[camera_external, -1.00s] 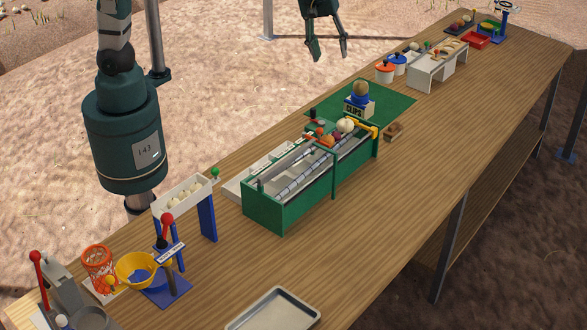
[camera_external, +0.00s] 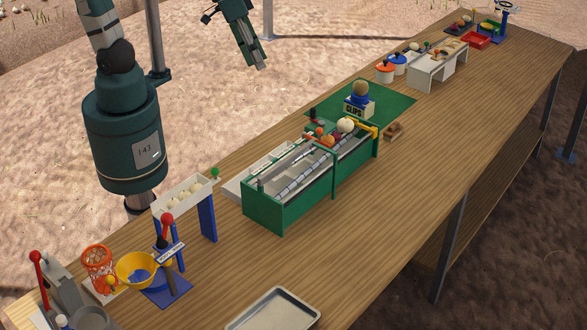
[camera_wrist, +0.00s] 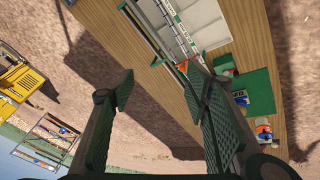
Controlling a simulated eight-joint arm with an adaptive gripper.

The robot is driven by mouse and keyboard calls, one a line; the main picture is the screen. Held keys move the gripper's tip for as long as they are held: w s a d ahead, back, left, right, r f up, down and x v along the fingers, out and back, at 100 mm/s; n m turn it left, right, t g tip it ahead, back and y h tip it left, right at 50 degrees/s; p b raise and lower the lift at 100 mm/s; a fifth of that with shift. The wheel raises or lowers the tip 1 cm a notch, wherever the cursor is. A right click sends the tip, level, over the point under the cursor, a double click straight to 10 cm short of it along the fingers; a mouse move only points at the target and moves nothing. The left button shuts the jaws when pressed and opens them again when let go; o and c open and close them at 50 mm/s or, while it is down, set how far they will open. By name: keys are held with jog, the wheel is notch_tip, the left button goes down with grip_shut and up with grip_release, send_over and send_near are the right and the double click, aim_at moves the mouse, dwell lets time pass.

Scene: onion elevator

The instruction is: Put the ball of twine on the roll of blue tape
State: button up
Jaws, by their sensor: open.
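The tan ball of twine (camera_external: 360,88) rests on top of the roll of blue tape (camera_external: 360,99), in line with it. Both sit on a small white box with dark lettering (camera_external: 358,108) on the green mat (camera_external: 398,101). My gripper (camera_external: 261,66) is up to the left of them, away from the table, with nothing in it. In the wrist view its fingers (camera_wrist: 160,85) are spread apart and empty. The mat also shows there at the right (camera_wrist: 262,92); the ball is too small to make out.
A green-framed roller machine (camera_external: 310,180) with several vegetables at its far end stands in front of the mat. Orange (camera_external: 384,70) and blue-lidded (camera_external: 398,62) pots and a white stand (camera_external: 437,66) are beyond it.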

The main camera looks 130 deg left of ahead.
jog(key=s+d+f+m+t+h, duration=0.1)
jog(key=s+d+f+m, duration=0.3)
jog(key=s+d+m, duration=0.6)
jog(key=shift+s+d+m+t, duration=0.4)
jog(key=shift+s+d+t, duration=0.4)
jog(key=shift+d, duration=1.75)
jog(key=shift+s, duration=0.1)
